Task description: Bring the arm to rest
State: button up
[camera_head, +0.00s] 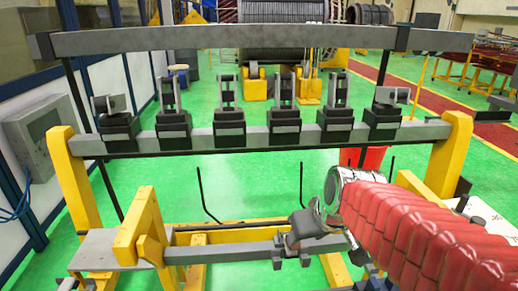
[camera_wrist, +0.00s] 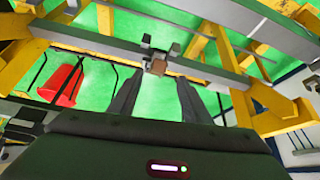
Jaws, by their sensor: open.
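My arm, in a red ribbed cover (camera_head: 425,225), reaches in from the lower right in the head view and ends in a silver wrist part (camera_head: 345,190). In the wrist view the two dark fingers of my gripper (camera_wrist: 160,76) stand apart with nothing held between them. Beyond the fingertips, a small clamp (camera_wrist: 157,60) with a brownish face sits on a grey bar. In the head view a grey clamp (camera_head: 312,228) on the low front bar (camera_head: 220,252) lies just left of my wrist part. My fingers are not clearly visible in the head view.
A yellow-legged frame (camera_head: 75,180) carries a grey crossbar (camera_head: 262,137) with several dark clamps; a thick beam (camera_head: 250,38) spans above. A red bin (camera_head: 362,158) stands behind my arm. A grey box (camera_head: 38,130) is at left. Green floor lies open behind.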

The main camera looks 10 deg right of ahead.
jog(key=s+m, duration=0.1)
jog(key=s, duration=1.2)
jog(key=shift+s+a+m+h, duration=0.2)
jog(key=shift+m+h, duration=0.2)
jog(key=shift+r, duration=0.1)
dwell(0.4)
